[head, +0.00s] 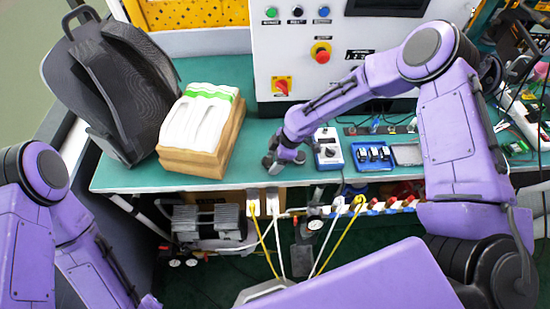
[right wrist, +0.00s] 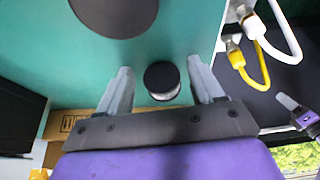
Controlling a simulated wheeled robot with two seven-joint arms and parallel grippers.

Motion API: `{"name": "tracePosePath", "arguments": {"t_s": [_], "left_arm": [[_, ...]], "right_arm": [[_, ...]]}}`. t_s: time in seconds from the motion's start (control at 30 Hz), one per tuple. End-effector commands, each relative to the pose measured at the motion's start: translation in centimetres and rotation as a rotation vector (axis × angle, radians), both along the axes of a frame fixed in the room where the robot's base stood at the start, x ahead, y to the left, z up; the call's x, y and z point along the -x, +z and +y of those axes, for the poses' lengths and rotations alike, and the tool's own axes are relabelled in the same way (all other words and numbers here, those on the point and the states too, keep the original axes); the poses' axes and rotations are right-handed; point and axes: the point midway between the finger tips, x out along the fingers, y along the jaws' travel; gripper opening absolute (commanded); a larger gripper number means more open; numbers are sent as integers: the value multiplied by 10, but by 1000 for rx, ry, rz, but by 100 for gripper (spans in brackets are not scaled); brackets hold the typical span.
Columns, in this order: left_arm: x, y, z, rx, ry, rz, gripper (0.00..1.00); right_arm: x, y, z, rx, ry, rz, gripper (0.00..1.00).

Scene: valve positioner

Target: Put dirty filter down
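A small round part with a black top and a pale side, probably the dirty filter (right wrist: 162,80), stands on the teal bench (right wrist: 178,35) in the right wrist view. My right gripper (right wrist: 160,75) is open around it, with a visible gap between the part and each finger. In the head view my right gripper (head: 283,160) is low at the bench's front edge, left of a small white-and-blue box with a knob (head: 328,150). I cannot make out the filter there. My left arm is at the left, its gripper out of view.
A dark grey disc (right wrist: 115,12) lies on the bench near the filter. A black backpack (head: 110,85) and a carton of white items (head: 200,130) stand at the left. A blue tray (head: 372,157) is at the right. Yellow and white hoses hang below the front edge.

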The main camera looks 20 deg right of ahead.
Motion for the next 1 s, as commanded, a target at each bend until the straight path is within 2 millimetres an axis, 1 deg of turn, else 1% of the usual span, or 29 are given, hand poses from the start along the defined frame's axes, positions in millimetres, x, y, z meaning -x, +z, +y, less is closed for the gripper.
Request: {"name": "tracePosePath", "arguments": {"t_s": [0.1,0.2,0.27,0.37,0.5,0.6,0.7,0.8,1.0], "left_arm": [[0,0,0,0,0,0,36],[0,6,0,0,0,0,36],[0,1,0,0,0,0,36],[0,-4,0,0,0,0,36],[0,-9,0,0,0,0,36],[0,-12,0,0,0,0,36],[0,-12,0,0,0,0,36],[0,-13,0,0,0,0,36],[0,-12,0,0,0,0,36]], "right_arm": [[0,1,0,0,0,0,66],[0,8,-1,0,0,-1,66],[0,14,-5,1,0,-2,66],[2,36,-13,-2,-2,-4,66],[6,71,-27,-2,-1,-6,66],[10,91,-35,-2,-1,-3,66],[11,106,-41,-1,-1,-2,66],[13,113,-43,-1,-1,1,66],[14,115,-44,-1,0,3,66]]}}
